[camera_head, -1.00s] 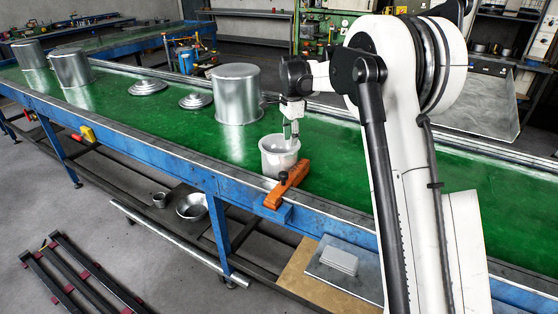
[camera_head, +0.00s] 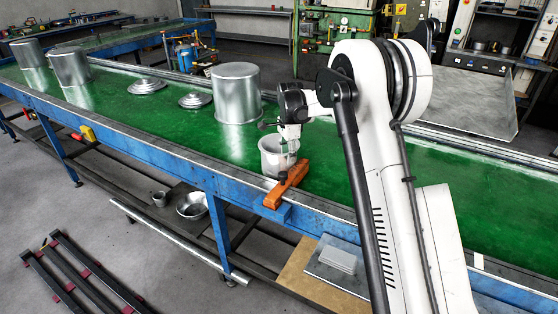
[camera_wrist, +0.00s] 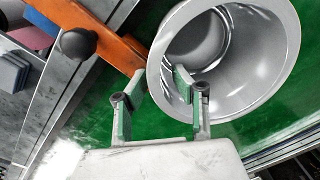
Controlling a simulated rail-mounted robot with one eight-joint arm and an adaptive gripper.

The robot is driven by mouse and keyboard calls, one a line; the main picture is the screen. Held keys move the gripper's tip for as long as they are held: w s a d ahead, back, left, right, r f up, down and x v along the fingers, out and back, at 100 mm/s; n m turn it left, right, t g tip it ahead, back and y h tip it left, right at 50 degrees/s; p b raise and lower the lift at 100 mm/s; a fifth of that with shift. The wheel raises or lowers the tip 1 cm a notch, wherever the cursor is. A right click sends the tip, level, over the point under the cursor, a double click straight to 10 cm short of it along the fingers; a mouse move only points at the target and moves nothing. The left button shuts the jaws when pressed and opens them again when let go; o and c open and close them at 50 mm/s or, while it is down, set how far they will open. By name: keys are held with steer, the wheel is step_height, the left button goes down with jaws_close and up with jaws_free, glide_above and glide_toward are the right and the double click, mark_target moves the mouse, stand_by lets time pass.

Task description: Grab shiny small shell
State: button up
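The small shiny shell (camera_head: 271,158) is an open metal pot standing upright on the green tabletop. In the wrist view the shell (camera_wrist: 270,80) shows its wide rim and round grey inside at upper right. My gripper (camera_head: 288,155) is at the shell's right side in the head view. In the wrist view my gripper (camera_wrist: 158,82) is open, with one finger over the inside of the shell and the other outside its rim. The rim lies between the fingers. I cannot tell whether either finger touches it.
An orange clamp (camera_head: 287,186) with a dark knob (camera_wrist: 78,42) sits close to the shell at the table edge. A large metal pot (camera_head: 236,95) stands behind it. Two lids (camera_head: 195,100) (camera_head: 147,86) and more pots (camera_head: 71,68) are farther left. The green surface (camera_head: 150,115) between is clear.

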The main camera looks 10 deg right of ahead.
jaws_close()
steer(key=shift+r, duration=0.1)
stand_by(0.4)
steer(key=shift+r, duration=0.5)
steer(key=s+a+r+b, duration=0.2)
steer(key=s+a+r, duration=0.6)
steer(key=r, duration=0.1)
steer(key=shift+a+r, duration=0.3)
steer(key=shift+r, duration=0.1)
